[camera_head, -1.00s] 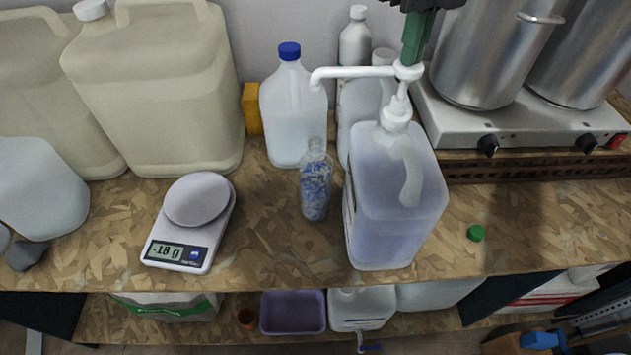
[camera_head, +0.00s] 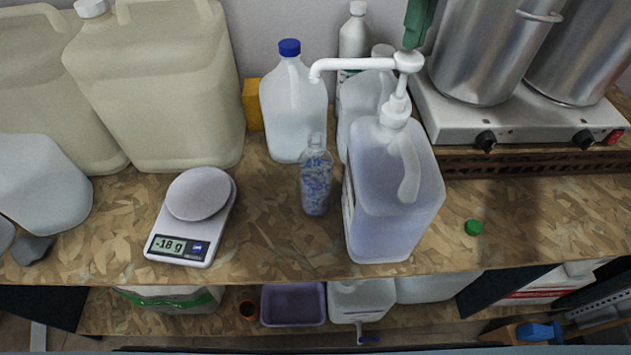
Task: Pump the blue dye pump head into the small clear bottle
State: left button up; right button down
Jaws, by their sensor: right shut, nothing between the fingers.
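A large translucent jug with bluish liquid (camera_head: 400,205) stands upright right of centre on the bench. Its white pump head (camera_head: 408,61) is raised, with the spout (camera_head: 345,65) reaching left. The small clear bottle (camera_head: 316,178), with a blue pattern, stands upright and open just left of the jug, below the spout tip. My right gripper (camera_head: 416,40) shows as green fingers at the top edge, shut and empty, just above the pump head; whether it touches cannot be told. My left gripper is out of view.
A digital scale (camera_head: 191,220) stands left of the bottle. A blue-capped jug (camera_head: 292,110) stands behind it, and big cream canisters (camera_head: 165,100) fill the left. Steel pots on a hotplate (camera_head: 515,130) stand at right.

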aim_at(410, 55)
jog(key=shift+f+b, duration=2)
jog(key=shift+f, duration=0.75)
jog(key=shift+r, duration=0.2)
jog(key=shift+r+p, duration=2)
jog(key=shift+r, duration=0.8)
jog(key=shift+f, duration=0.1)
jog(key=shift+f+b, duration=2.3)
jog(key=shift+f, duration=0.6)
jog(key=shift+r+p, duration=2)
jog(key=shift+r, duration=0.95)
